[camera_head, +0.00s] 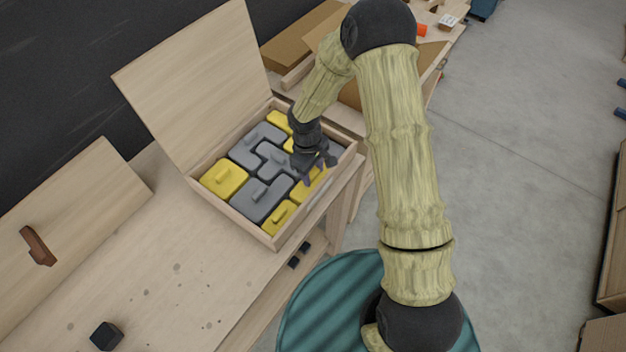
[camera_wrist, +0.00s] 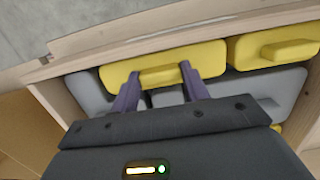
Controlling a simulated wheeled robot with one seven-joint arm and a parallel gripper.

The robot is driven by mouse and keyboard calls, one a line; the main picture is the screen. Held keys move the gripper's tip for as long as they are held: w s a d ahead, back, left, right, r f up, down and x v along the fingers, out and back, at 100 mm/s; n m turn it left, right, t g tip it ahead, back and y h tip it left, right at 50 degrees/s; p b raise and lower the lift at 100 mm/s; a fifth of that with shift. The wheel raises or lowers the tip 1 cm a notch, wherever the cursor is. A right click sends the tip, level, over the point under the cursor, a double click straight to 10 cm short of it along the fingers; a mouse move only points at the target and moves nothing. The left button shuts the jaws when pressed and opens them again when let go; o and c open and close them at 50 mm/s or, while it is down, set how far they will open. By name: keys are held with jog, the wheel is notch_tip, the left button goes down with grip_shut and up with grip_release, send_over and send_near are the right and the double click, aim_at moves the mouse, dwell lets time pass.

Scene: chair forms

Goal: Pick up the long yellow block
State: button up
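A long yellow block (camera_wrist: 210,55) with a raised handle lies in the wooden box along its wall; in the head view this block (camera_head: 311,186) is partly hidden by my gripper (camera_head: 314,162). In the wrist view, my gripper (camera_wrist: 160,70) has its two dark fingers spread apart, with the tips over the block near the two ends of its handle. Whether the fingertips touch the handle is unclear. No block is lifted.
The open box (camera_head: 232,220) also holds grey blocks (camera_head: 262,197) and other yellow blocks, including one at the near corner (camera_head: 280,217). Its raised lid (camera_head: 195,80) stands behind. A black cube (camera_head: 106,336) sits on the bench. Grey floor lies to the right.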

aim_at(312, 173)
notch_tip(312, 173, up, 10)
jog(key=b, duration=0.2)
dwell(0.5)
jog(key=shift+a, duration=0.1)
dwell(0.5)
